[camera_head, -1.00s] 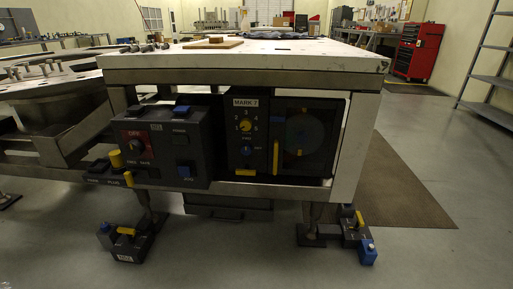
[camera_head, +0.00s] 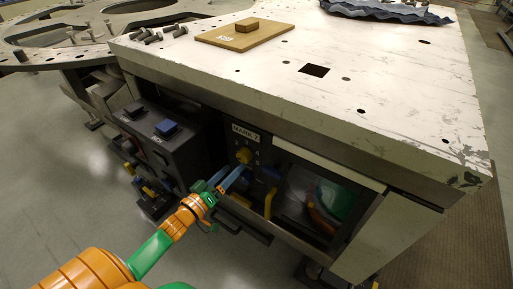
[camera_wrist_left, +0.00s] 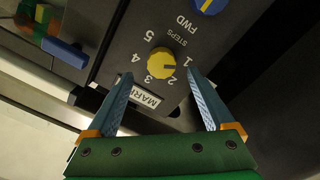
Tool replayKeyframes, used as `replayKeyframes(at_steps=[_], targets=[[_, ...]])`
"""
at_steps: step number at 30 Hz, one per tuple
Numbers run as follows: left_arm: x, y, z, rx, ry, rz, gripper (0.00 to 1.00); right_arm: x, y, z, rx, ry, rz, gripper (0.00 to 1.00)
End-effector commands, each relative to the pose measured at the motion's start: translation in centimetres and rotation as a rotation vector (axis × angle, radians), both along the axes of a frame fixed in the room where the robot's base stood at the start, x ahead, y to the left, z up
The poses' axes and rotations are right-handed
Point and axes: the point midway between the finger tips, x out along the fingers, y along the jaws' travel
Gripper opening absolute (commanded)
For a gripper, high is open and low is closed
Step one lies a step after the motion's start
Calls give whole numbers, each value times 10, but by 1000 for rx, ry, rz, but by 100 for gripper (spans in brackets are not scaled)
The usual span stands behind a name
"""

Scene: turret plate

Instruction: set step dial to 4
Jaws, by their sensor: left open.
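The yellow step dial (camera_head: 244,155) is on the dark front panel under the table edge, below the MARK 7 label. In the left wrist view the dial (camera_wrist_left: 160,64) appears upside down, with the numbers 1 to 5 around it. Its pointer seems to face the 1–2 side, but I cannot read it surely. My left gripper (camera_head: 231,176) is open and empty in front of the panel, just short of the dial. In the left wrist view its fingers (camera_wrist_left: 160,74) appear on either side of the dial, apart from it. My right gripper is not in view.
A blue knob (camera_wrist_left: 208,5) marked FWD is beside the dial. A yellow handle (camera_head: 268,204) stands by the window. A dark control box (camera_head: 160,145) with a blue button is to the left. The white table top (camera_head: 370,80) overhangs the panel.

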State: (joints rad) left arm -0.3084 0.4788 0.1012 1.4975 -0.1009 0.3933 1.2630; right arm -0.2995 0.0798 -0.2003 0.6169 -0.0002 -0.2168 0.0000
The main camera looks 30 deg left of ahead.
Motion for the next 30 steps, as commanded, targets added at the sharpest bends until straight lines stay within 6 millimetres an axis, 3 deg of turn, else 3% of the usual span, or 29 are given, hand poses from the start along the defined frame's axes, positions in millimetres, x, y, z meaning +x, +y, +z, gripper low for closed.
replayKeyframes(at_steps=[3,8,17,27,30], targets=[[26,-2,-2,2,-5,1,87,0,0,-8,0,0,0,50],[52,-5,-3,1,-1,1,87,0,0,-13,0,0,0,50],[59,-6,-1,2,2,1,87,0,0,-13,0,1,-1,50],[58,-6,-1,2,2,1,1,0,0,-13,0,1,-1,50],[58,-6,-1,5,2,1,1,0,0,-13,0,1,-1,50]])
